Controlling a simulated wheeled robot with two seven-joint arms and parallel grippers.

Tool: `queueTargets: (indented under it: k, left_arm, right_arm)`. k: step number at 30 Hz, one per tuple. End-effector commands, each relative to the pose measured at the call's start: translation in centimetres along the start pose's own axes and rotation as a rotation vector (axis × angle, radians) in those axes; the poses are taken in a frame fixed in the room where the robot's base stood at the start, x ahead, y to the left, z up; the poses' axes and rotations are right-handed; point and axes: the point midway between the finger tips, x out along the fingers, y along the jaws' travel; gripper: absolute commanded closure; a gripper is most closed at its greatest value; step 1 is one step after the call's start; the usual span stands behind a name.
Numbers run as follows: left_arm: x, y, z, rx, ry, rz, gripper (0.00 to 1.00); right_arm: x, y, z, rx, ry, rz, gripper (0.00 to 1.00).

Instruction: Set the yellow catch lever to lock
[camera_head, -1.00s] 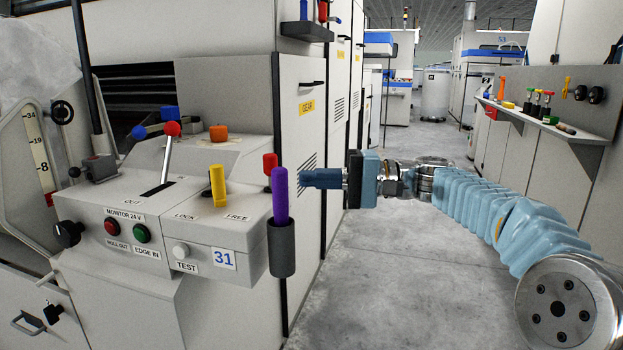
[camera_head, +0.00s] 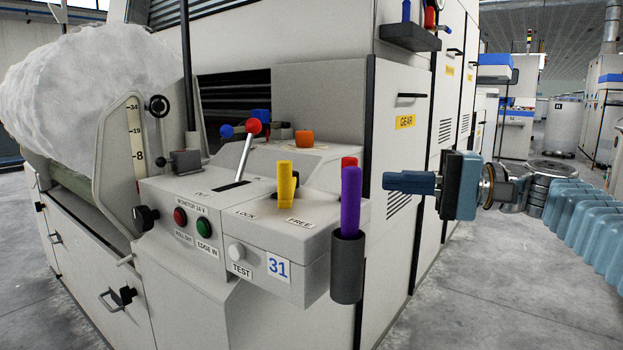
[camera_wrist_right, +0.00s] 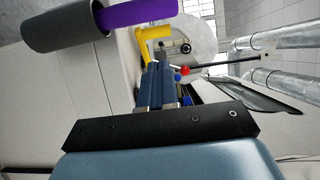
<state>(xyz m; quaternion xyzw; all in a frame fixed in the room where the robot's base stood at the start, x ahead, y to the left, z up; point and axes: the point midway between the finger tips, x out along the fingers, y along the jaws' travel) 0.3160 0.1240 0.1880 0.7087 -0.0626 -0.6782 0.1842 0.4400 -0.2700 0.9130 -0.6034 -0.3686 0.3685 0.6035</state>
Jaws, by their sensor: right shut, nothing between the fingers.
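The yellow catch lever (camera_head: 286,185) stands nearly upright on the sloped top of the control box, between the LOCK label (camera_head: 246,213) on its left and the FREE label (camera_head: 299,223) on its right. It also shows in the right wrist view (camera_wrist_right: 142,45), beyond the fingers. My right gripper (camera_head: 386,181) is shut and empty, pointing left, to the right of the lever and apart from it. In the right wrist view the blue fingers (camera_wrist_right: 155,66) are together. In the head view, a purple-handled tool (camera_head: 350,200) stands between the gripper and the lever. My left gripper is not in view.
The purple tool sits in a dark cup (camera_head: 347,268) at the box's right corner. Open floor lies at right.

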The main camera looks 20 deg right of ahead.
Motion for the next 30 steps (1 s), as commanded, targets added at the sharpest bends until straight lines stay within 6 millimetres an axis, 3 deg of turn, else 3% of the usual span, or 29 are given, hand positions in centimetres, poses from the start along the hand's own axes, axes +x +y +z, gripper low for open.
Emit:
queueTargets:
  k: [5, 18, 24, 30]
  left_arm:
    - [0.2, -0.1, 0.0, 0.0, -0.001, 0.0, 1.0]
    - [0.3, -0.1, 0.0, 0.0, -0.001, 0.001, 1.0]
    - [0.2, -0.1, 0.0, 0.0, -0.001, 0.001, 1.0]
    - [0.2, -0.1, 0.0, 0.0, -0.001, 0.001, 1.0]
  right_arm:
    - [2.4, 0.1, 0.1, 0.0, -0.003, 0.0, 1.0]
    - [11.3, 0.0, 0.0, 0.002, -0.003, 0.0, 1.0]
    - [13.3, 0.0, 0.0, 0.001, -0.002, 0.0, 1.0]
    - [13.7, 0.0, 0.0, 0.0, 0.0, 0.0, 1.0]
